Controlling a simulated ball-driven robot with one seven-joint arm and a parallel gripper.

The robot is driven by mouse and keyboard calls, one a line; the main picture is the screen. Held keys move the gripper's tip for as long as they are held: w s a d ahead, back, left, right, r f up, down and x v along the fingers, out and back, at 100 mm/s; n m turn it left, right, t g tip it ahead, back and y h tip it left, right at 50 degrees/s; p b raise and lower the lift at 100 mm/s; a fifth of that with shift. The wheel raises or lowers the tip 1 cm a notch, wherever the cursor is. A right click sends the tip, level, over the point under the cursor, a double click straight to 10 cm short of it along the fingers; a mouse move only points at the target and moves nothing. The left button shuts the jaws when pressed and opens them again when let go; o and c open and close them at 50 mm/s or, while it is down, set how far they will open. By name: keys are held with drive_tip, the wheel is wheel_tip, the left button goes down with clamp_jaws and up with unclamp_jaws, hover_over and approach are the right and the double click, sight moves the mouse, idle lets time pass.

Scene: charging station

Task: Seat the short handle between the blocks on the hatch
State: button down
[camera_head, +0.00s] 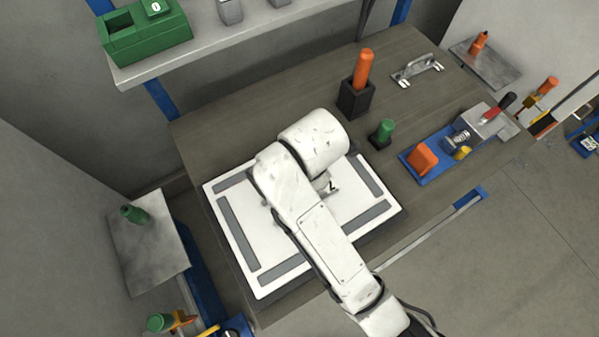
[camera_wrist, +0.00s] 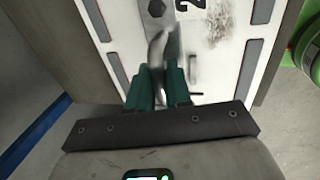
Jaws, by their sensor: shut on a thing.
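The hatch is a white panel (camera_head: 228,190) with grey strips along its edges, lying on the bench. It also fills the middle of the wrist view (camera_wrist: 222,75). My gripper (camera_wrist: 163,68) has green fingers shut on a narrow shiny metal piece, the short handle (camera_wrist: 158,52), held over the hatch. It is seen nearly end-on and blurred, so I cannot tell its contact with the hatch. A grey block with a bolt (camera_wrist: 156,9) sits just beyond it, beside a black number. In the head view my arm hides the gripper and most of the hatch middle.
Another metal handle (camera_head: 416,69) lies at the back of the bench. An orange-handled tool in a black holder (camera_head: 355,98), a green knob (camera_head: 383,133) and a blue tray (camera_head: 432,172) with parts stand right of the hatch. A shelf (camera_head: 200,47) runs behind.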

drive_tip(key=shift+f+b, duration=0.65)
drive_tip(key=shift+f, duration=0.9)
drive_tip(key=shift+p, duration=1.15)
idle(0.5)
drive_tip(key=shift+f+b, duration=0.55)
drive_tip(key=shift+f, duration=1)
drive_tip(key=c, duration=1)
unclamp_jaws()
drive_tip(key=shift+o, duration=0.2)
drive_tip(key=r, duration=0.3)
drive_tip(key=s+r, duration=0.1)
drive_tip(key=r, duration=0.2)
drive_tip(key=d+r, duration=0.1)
drive_tip(key=r, duration=0.2)
drive_tip(key=shift+s+r+p, duration=0.2)
drive_tip(key=shift+s+p, duration=0.05)
drive_tip(key=shift+p, duration=0.1)
drive_tip(key=shift+s+d+r+p, duration=0.1)
drive_tip(key=shift+s+r+p, duration=0.05)
drive_tip(key=shift+r+p, duration=0.45)
